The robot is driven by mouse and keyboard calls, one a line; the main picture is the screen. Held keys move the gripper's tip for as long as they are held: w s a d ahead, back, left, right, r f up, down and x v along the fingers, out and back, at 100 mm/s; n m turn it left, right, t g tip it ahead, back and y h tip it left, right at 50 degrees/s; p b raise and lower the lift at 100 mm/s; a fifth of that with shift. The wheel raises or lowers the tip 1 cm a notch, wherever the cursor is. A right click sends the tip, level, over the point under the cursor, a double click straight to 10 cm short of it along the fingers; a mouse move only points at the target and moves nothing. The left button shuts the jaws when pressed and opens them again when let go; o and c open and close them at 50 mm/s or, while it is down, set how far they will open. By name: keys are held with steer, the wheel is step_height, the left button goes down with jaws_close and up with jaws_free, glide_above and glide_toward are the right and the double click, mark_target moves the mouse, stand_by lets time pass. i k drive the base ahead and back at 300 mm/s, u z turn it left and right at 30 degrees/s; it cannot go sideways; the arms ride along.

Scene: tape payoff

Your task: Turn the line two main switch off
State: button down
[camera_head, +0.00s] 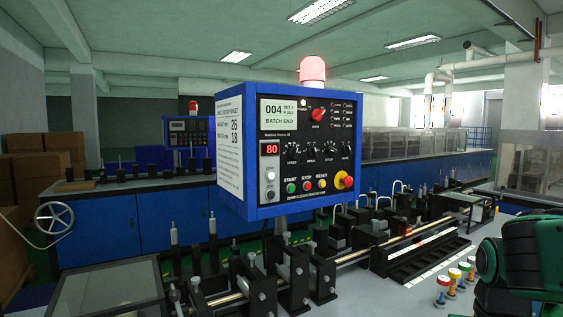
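A blue control box (290,200) stands in the middle, its black front panel facing right of me. A red rotary knob (318,114) sits in the panel's upper middle. A red knob on a yellow base (343,180) is at the lower right. Between them is a row of small black selector switches (312,148), with green, red and yellow buttons below. The labels are too small to tell which control is the line two main switch. A second, smaller blue control box (188,132) stands farther back left. My green arm shows at the right edge; my gripper is not in view.
A red beacon (313,70) tops the near box. A long machine bed with metal rods and black clamps (325,272) runs below it. Several colour-capped jars (441,291) stand on the grey surface at lower right. Cartons (44,165) and a handwheel (54,217) are at left.

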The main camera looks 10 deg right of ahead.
mark_target(317, 114)
steer(key=k, duration=0.5)
steer(key=z, duration=0.95)
steer(key=i, duration=0.7)
steer(key=u, duration=0.95)
